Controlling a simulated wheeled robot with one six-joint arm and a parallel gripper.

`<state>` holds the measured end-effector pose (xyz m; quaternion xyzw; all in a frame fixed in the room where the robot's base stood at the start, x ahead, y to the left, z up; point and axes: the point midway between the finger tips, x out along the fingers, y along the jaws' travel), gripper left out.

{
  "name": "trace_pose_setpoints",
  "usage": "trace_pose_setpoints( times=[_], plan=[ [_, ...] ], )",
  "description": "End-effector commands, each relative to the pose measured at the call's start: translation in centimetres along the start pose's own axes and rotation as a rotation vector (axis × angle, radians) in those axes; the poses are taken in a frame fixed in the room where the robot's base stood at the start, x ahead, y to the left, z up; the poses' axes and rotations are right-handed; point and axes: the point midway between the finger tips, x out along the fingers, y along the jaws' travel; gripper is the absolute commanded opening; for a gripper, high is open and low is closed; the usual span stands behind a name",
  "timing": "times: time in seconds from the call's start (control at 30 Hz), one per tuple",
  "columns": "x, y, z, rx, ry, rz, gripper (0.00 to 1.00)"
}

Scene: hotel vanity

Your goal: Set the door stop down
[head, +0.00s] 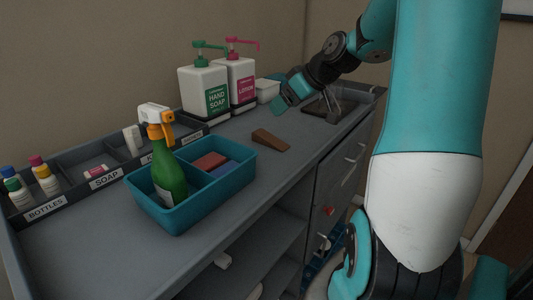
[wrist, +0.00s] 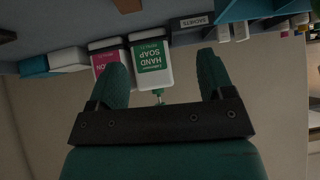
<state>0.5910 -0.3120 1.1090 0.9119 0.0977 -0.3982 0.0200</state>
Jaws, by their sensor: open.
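The door stop (head: 268,140) is a brown wedge lying on the grey counter, to the right of the teal caddy. A brown piece at the upper left of the wrist view (wrist: 8,37) looks like the same door stop, cut off by the frame edge. My gripper (head: 281,104) is above the counter, behind the door stop and apart from it. In the wrist view my gripper (wrist: 160,64) has its two fingers spread wide, with nothing held between them. The hand soap bottle (wrist: 151,62) shows beyond the fingers.
The teal caddy (head: 236,180) holds a green spray bottle (head: 168,165), a red block and a blue block. Hand soap (head: 205,93) and lotion (head: 241,82) pumps stand at the wall. A labelled organizer (head: 108,181) runs along the left. The sink (head: 325,108) is at the far right.

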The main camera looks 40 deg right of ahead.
Motion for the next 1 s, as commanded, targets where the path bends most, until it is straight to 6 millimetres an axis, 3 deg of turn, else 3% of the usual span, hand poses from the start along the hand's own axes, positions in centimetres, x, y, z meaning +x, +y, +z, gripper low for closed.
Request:
trace_pose_setpoints(
  times=[0.03, 0.1, 0.2, 0.7, 1.0],
  plan=[
    [0.0, 1.8, 1.2, 0.011, 0.013, 0.028, 0.74],
    [-0.3, 3.2, 1.7, 0.011, 0.028, 0.053, 0.74],
    [0.1, 4.1, 2.0, 0.012, 0.035, 0.066, 0.74],
    [10.1, 4.8, 1.5, 0.011, 0.034, 0.065, 0.74],
    [12.6, 5.0, 1.4, 0.012, 0.033, 0.066, 0.74]
  ],
)
